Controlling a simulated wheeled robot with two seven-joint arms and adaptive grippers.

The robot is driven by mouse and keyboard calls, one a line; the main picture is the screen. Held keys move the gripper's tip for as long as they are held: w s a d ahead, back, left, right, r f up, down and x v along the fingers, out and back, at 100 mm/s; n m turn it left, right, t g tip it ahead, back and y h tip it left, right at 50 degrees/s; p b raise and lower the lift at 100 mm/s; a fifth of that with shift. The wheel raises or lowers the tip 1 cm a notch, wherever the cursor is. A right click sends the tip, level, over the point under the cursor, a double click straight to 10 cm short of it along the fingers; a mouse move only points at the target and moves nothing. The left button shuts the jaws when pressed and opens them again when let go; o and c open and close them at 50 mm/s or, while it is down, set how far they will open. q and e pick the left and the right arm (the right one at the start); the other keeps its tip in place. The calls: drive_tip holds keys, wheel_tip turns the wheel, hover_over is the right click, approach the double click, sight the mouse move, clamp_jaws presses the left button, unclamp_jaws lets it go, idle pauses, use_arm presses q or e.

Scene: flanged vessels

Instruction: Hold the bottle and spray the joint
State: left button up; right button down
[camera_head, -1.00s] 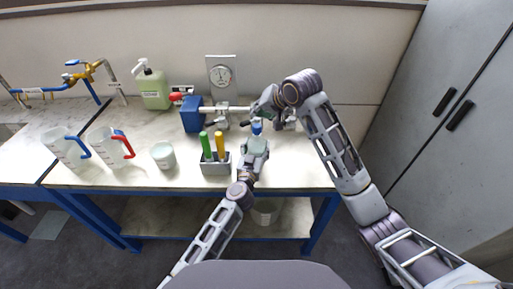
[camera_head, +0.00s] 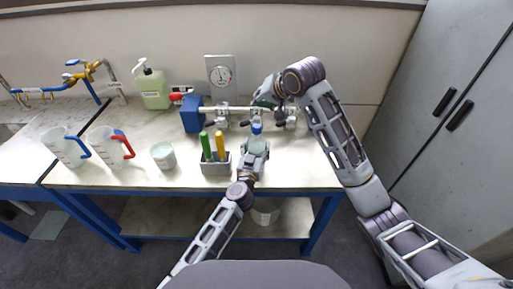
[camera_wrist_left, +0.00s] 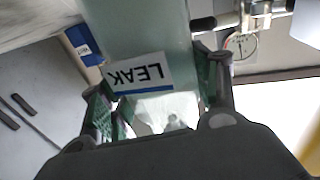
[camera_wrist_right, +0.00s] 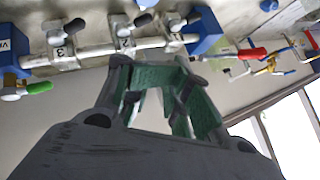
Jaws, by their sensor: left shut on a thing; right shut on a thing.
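A pale translucent bottle (camera_wrist_left: 150,30) with a "LEAK" label (camera_wrist_left: 139,74) is held between the fingers of my left gripper (camera_wrist_left: 158,100). In the head view its blue top (camera_head: 256,127) points up just in front of the pipe (camera_head: 240,108). The right wrist view shows the pipe (camera_wrist_right: 95,50) with numbered joints, including one marked 2 (camera_wrist_right: 124,44) and one marked 3 (camera_wrist_right: 61,54). My right gripper (camera_head: 264,99) is above and behind the pipe. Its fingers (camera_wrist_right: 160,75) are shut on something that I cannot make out. No spray is visible.
A blue block (camera_head: 191,114) stands at the pipe's left end. A grey holder (camera_head: 215,167) with green and yellow sticks, a white cup (camera_head: 163,155), two jugs (camera_head: 110,147) and a pump bottle (camera_head: 153,88) stand left. The bench top at right is clear.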

drive_tip(key=n, duration=0.6)
drive_tip(key=s+a+n, duration=0.1)
drive_tip(key=n, duration=0.5)
drive_tip(key=a+r+n+g+y, duration=0.1)
drive_tip(key=n, duration=0.5)
drive_tip(key=shift+s+n, duration=0.3)
drive_tip(key=shift+n, duration=0.1)
drive_tip(key=shift+f, duration=0.1)
idle(0.4)
